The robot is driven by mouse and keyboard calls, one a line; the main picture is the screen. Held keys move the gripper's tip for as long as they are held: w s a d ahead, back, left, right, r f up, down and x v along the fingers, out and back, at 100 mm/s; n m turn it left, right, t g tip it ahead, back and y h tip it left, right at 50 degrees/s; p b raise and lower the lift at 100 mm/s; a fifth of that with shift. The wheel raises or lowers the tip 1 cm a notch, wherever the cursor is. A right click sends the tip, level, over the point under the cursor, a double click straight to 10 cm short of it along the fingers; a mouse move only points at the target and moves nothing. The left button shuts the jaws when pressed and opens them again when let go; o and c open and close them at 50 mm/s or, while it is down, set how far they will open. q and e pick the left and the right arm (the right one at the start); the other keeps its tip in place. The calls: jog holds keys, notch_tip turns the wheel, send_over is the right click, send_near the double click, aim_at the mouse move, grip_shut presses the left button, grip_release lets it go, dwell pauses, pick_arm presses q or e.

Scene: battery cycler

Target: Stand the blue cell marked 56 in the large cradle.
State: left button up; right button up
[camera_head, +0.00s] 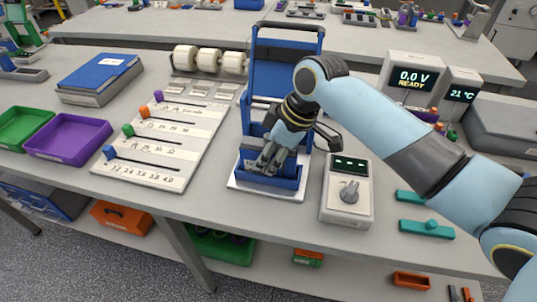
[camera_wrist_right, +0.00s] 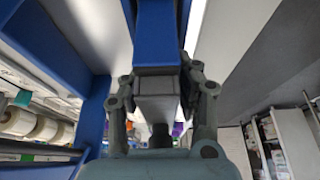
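The large cradle (camera_head: 287,184) is a blue frame on a white base plate in the middle of the bench, with a tall blue back. My right gripper (camera_head: 263,163) reaches down into its front part. In the right wrist view, a blue block with a grey end (camera_wrist_right: 156,40), apparently the blue cell, lies between the fingers of my right gripper (camera_wrist_right: 160,85). Both fingers sit close against its sides, and it seems held. Its number does not show, and its far end is out of view. In the head view the cell cannot be told apart from the cradle. My left gripper is not in view.
A small tester with a dial (camera_head: 346,191) stands close right of the cradle. A white slider board (camera_head: 162,140) lies to the left. A voltage display (camera_head: 412,79) stands behind my right arm.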

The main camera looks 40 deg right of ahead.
jog(key=o, duration=0.3)
jog(key=shift+r, duration=0.15)
jog(key=v, duration=1.2)
